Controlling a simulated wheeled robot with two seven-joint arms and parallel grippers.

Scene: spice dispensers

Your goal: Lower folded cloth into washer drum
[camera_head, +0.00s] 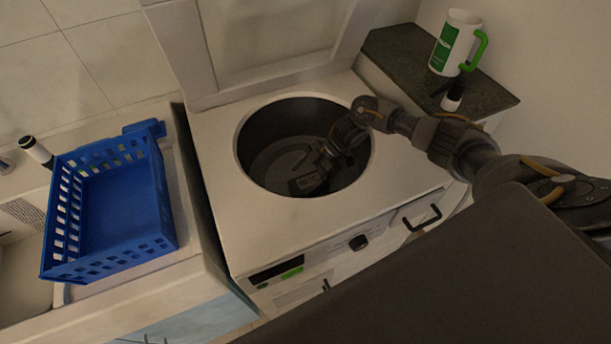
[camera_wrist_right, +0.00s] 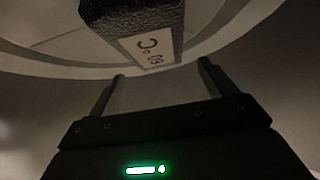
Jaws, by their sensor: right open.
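The washer (camera_head: 215,140) stands in the middle of the head view with its lid raised and its round drum (camera_head: 262,130) open at the top. My right arm reaches in from the right, and my right gripper (camera_head: 322,160) is down inside the drum, open. A dark block-like thing, apparently the folded cloth (camera_head: 303,185), is in the drum near the fingertips. In the right wrist view this dark, textured cloth (camera_wrist_right: 130,15) with a pale lettered label lies beyond the open fingers (camera_wrist_right: 161,72), with nothing seen between them. My left gripper is out of view.
A blue basket (camera_head: 115,210), empty, stands on the counter to the left. A white and green mug (camera_head: 453,45) and a small dark-capped bottle (camera_head: 453,96) stand on the dark counter at right. The raised lid (camera_head: 265,70) rises behind the drum.

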